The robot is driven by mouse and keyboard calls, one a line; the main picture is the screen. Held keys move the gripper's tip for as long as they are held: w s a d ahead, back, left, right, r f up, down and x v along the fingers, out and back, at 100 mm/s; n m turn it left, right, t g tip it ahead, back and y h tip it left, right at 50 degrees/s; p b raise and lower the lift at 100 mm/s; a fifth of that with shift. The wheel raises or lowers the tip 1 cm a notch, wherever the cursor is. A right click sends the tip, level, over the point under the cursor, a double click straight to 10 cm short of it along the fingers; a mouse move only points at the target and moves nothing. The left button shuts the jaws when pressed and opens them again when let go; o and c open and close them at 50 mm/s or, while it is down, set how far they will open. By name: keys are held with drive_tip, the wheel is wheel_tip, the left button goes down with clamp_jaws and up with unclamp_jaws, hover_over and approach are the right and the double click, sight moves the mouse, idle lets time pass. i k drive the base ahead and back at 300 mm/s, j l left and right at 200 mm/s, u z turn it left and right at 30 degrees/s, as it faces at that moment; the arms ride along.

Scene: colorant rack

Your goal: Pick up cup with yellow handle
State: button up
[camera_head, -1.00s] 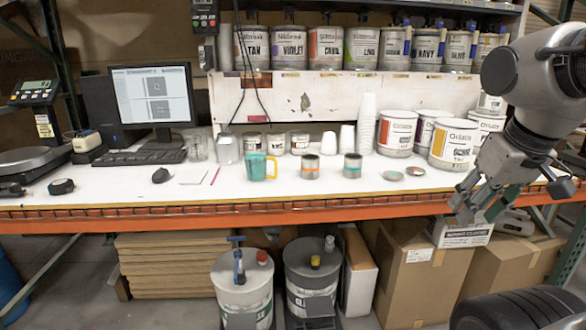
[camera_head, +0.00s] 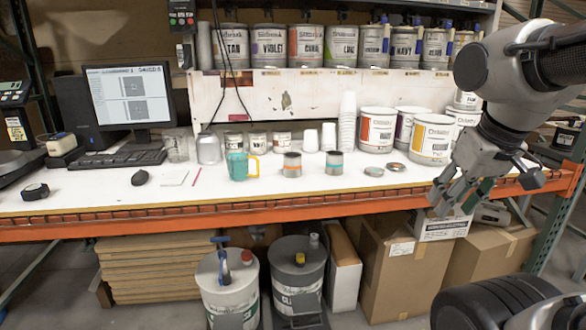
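The teal cup with a yellow handle (camera_head: 238,166) stands upright on the white bench top, left of two small cans. Its yellow handle points to the right. My gripper (camera_head: 456,205) hangs at the right, in front of the bench's front edge and well to the right of the cup. Its fingers look spread apart, with nothing seen between them.
Two small cans (camera_head: 292,165) (camera_head: 334,164) and two flat lids (camera_head: 374,171) (camera_head: 397,168) lie between cup and gripper. Large paint cans (camera_head: 377,130) and stacked white cups (camera_head: 347,123) stand behind. An orange beam (camera_head: 200,220) edges the bench.

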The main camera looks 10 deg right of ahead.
sight(237, 159)
drive_tip(key=i+j+z, duration=0.2)
drive_tip(key=j+z, duration=0.15)
drive_tip(key=i+j+z, duration=0.15)
drive_tip(key=j+z, duration=0.2)
drive_tip(key=i+j+z, duration=0.1)
drive_tip(key=j+z, duration=0.25)
